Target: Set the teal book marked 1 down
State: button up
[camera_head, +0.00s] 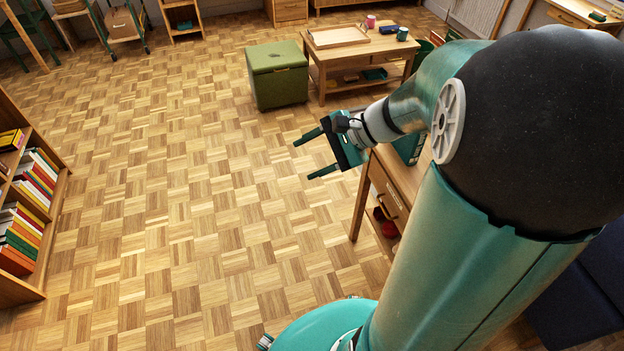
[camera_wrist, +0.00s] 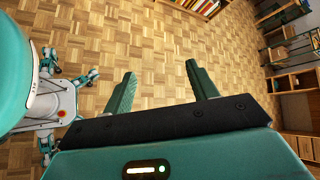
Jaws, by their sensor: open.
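My gripper (camera_head: 303,161) is open, with its two teal fingers spread and nothing between them. It hangs over the parquet floor, to the left of a wooden desk with a drawer. The wrist view also shows my gripper (camera_wrist: 160,70) empty, with only floor beyond the fingers. I cannot make out a teal book marked 1 in either view. A teal object (camera_head: 408,150) shows on the desk behind my arm, mostly hidden, and I cannot tell what it is.
A bookshelf (camera_head: 58,190) with several coloured books stands at the left. A green box stool (camera_head: 277,85) and a low wooden table (camera_head: 335,60) with a tray and mugs stand farther back. The desk (camera_head: 384,190) is close to my arm. The floor in the middle is clear.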

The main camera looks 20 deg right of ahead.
jog(key=s+a+r+n+h, duration=0.2)
jog(key=s+r+n+h, duration=0.2)
jog(key=s+n, duration=0.2)
jog(key=s+a+r+n+h, duration=0.3)
jog(key=s+n+h, duration=0.2)
jog(key=n, duration=0.3)
jog(key=shift+s+a+r+n+t, duration=0.3)
jog(key=shift+s+r+t, duration=0.1)
jog(key=shift+s, duration=0.1)
jog(key=c, duration=0.5)
jog(key=shift+d, duration=0.1)
jog(key=shift+d, duration=0.1)
